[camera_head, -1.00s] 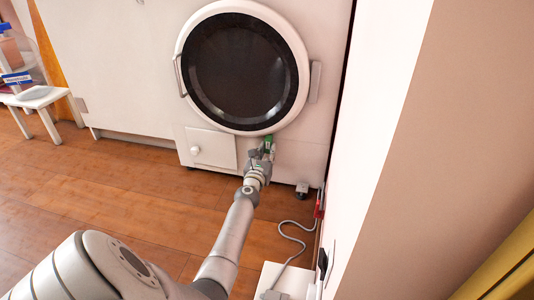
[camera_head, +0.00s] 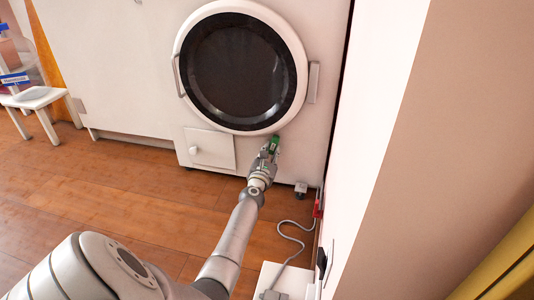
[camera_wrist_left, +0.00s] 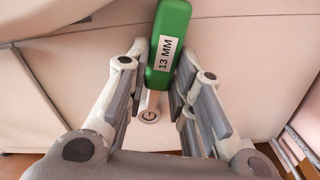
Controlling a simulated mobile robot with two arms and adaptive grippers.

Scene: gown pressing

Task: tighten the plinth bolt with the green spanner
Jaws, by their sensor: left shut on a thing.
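The green spanner (camera_head: 275,143) is in my left gripper (camera_head: 269,153), in front of the white machine below its round door. In the left wrist view the spanner's green handle (camera_wrist_left: 170,25), labelled "13 MM", lies between the two fingers of my left gripper (camera_wrist_left: 162,68), which are shut on it. A pale round end marked like a "G" (camera_wrist_left: 149,115) shows below the handle, between the fingers. I cannot make out the plinth bolt for certain. My right gripper is not in view.
The white machine (camera_head: 230,148) has a round dark door (camera_head: 245,70) and a small knobbed hatch (camera_head: 210,148). A grey cable (camera_head: 290,235) runs over the wooden floor (camera_head: 150,205). A wall closes the right side.

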